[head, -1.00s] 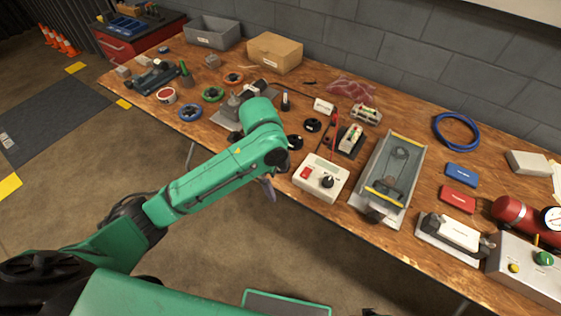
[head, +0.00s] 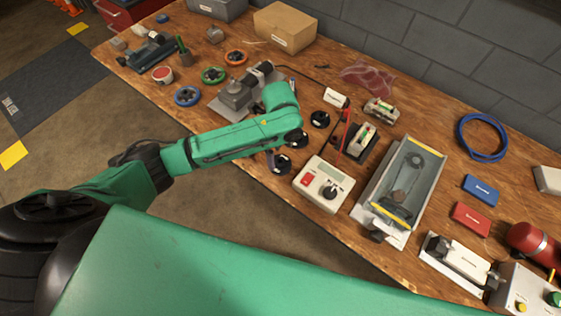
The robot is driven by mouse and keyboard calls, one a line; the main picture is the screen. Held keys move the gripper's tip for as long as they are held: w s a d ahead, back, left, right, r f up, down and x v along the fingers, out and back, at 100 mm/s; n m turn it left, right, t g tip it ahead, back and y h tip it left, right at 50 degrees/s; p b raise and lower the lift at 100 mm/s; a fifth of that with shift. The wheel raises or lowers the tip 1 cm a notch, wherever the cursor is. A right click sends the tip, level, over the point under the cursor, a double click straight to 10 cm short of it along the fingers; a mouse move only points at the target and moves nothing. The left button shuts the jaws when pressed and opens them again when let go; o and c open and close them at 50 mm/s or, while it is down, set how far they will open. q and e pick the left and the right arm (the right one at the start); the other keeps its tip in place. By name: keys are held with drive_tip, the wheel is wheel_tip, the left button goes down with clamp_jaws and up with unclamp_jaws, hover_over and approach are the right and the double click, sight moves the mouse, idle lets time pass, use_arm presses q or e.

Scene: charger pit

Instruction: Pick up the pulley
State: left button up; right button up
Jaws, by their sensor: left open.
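One black disc (head: 320,119) lies clear to the right of my left arm. I cannot tell which one is the pulley meant. My right gripper is out of view.
A white control box (head: 323,184) with a black knob stands just right of the gripper. The motor unit (head: 238,95) is behind the arm. Blue (head: 188,96), green (head: 213,75) and orange (head: 236,57) rings lie left. A long grey tray (head: 402,190) stands right.

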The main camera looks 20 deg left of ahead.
sight(280, 160)
use_arm(q)
wheel_tip(280, 160, down, 5)
drive_tip(key=shift+f+p, duration=0.15)
drive_tip(key=shift+p, duration=0.15)
drive_tip(key=c, duration=1.4)
wheel_tip(280, 160, up, 20)
drive_tip(key=shift+r, duration=0.1)
